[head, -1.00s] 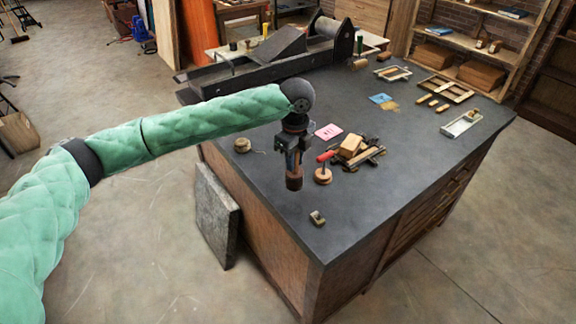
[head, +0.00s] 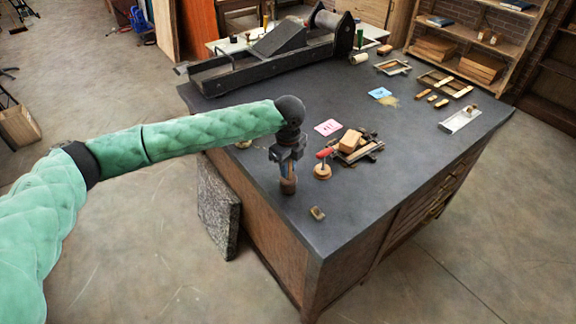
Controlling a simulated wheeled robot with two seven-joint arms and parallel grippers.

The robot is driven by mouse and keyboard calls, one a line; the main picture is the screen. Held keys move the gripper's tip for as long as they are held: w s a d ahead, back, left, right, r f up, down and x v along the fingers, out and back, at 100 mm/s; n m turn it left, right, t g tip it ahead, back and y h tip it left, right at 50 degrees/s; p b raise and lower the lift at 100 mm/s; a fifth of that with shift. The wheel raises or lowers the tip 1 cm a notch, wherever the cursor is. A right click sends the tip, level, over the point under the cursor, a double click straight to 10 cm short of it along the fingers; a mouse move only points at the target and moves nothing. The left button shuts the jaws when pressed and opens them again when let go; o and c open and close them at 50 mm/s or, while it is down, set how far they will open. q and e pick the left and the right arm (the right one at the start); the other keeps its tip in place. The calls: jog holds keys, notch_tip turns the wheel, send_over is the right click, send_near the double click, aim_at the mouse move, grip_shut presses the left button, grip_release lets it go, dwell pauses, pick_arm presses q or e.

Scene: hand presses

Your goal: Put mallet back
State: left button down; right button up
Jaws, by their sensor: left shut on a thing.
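The mallet (head: 288,186), with a brown cylindrical head, hangs head down below my left gripper (head: 287,166). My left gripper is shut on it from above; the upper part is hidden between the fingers. The mallet's head is at the near left part of the dark worktop (head: 335,225), close to the left edge. I cannot tell whether it touches the surface. My right gripper is not in view.
A small tan piece (head: 317,213) lies nearer, and a pink card (head: 328,127) farther back. The hand press (head: 275,52) fills the back left.

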pick_arm(q)
jog(key=c, duration=1.2)
grip_release()
jog(key=shift+f, duration=0.1)
jog(key=shift+c, duration=0.2)
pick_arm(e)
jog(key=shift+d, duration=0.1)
pick_arm(q)
jog(key=shift+r, duration=0.3)
notch_tip(320, 180, up, 2)
jog(key=shift+r+b, duration=0.1)
jog(key=shift+b, duration=0.75)
notch_tip(320, 180, up, 8)
jog(key=b, duration=0.3)
jog(key=shift+r, duration=0.75)
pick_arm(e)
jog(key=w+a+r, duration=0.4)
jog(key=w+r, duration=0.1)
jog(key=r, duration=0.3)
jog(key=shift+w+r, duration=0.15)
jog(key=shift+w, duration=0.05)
